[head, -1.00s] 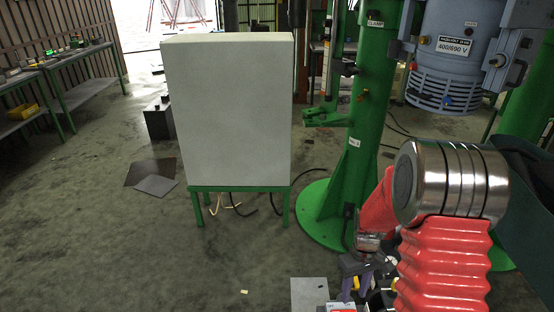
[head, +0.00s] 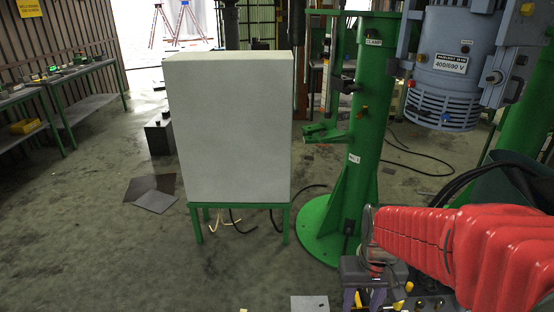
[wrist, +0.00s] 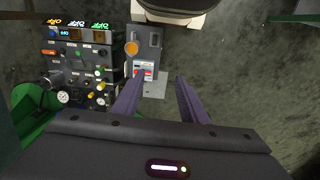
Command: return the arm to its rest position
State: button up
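My gripper (head: 364,298) shows low at the right of the head view, at the end of my red bellows-covered arm, partly cut off by the bottom edge. In the wrist view, the two purple fingers of my gripper (wrist: 159,80) stand apart with nothing between them. The gripper is open and empty. The arm reaches in from the right edge of the head view, in front of the green column's foot.
A pale cabinet (head: 232,125) on a green stand is left of the green column (head: 362,140). A grey-blue motor (head: 447,70) hangs at upper right. A panel with gauges and knobs (wrist: 85,65) lies left of the fingers. The floor (head: 90,240) at left is mostly clear.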

jog(key=s+a+r+t, duration=0.3)
jog(key=s+r+t, duration=0.2)
jog(key=r, duration=0.8)
jog(key=shift+s+a+r, duration=0.2)
jog(key=shift+s+r, duration=0.1)
jog(key=shift+s, duration=1.3)
